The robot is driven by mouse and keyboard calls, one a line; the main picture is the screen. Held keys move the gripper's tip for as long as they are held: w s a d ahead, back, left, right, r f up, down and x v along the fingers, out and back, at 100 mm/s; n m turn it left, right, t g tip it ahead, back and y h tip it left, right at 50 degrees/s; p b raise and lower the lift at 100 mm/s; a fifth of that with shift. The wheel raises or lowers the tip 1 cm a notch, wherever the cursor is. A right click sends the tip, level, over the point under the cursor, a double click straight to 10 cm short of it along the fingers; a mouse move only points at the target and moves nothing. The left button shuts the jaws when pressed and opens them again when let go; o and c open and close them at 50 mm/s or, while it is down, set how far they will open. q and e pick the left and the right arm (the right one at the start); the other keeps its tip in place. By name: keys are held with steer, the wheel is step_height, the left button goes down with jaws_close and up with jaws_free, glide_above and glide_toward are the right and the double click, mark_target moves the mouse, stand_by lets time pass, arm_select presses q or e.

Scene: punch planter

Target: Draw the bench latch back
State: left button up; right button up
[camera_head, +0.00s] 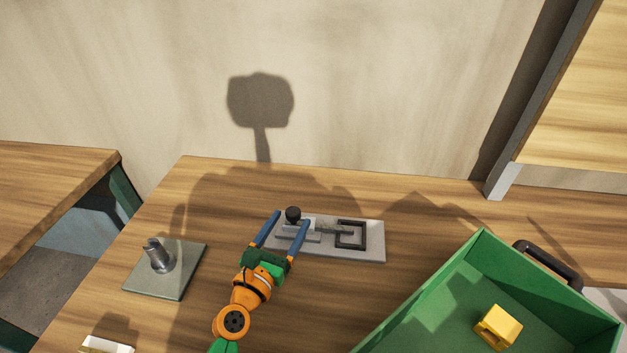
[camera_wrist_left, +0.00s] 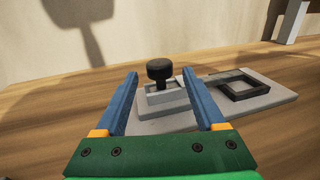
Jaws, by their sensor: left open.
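The bench latch is a grey plate (camera_head: 371,252) lying on the wooden bench, with a sliding bar, a black knob (camera_head: 293,214) at its left end and a dark square frame (camera_head: 351,234) at its right. My left gripper (camera_head: 285,217) is open, with its blue fingers pointing at the knob from the near side. In the left wrist view the knob (camera_wrist_left: 160,70) stands upright between the two fingers (camera_wrist_left: 164,84), a little beyond them, and neither finger visibly touches it. The plate (camera_wrist_left: 252,108) extends to the right there. My right gripper is not in view.
A green bin (camera_head: 420,317) with a yellow block (camera_head: 498,327) inside stands at the front right. A square plate with a metal peg (camera_head: 160,257) lies left of my arm. A pale block (camera_head: 106,345) is at the bottom left. Bare bench lies behind the latch.

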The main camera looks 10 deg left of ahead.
mark_target(296, 208)
arm_select(q)
steer(key=shift+w+d+r, duration=0.15)
steer(key=shift+w+r, duration=0.2)
steer(key=shift+w, duration=0.25)
steer(key=x, duration=0.4)
steer(key=shift+w+b, duration=0.3)
steer(key=shift+w, duration=0.1)
steer(key=shift+s, duration=0.1)
steer(key=shift+s, duration=0.1)
steer(key=c, duration=0.3)
jaws_close()
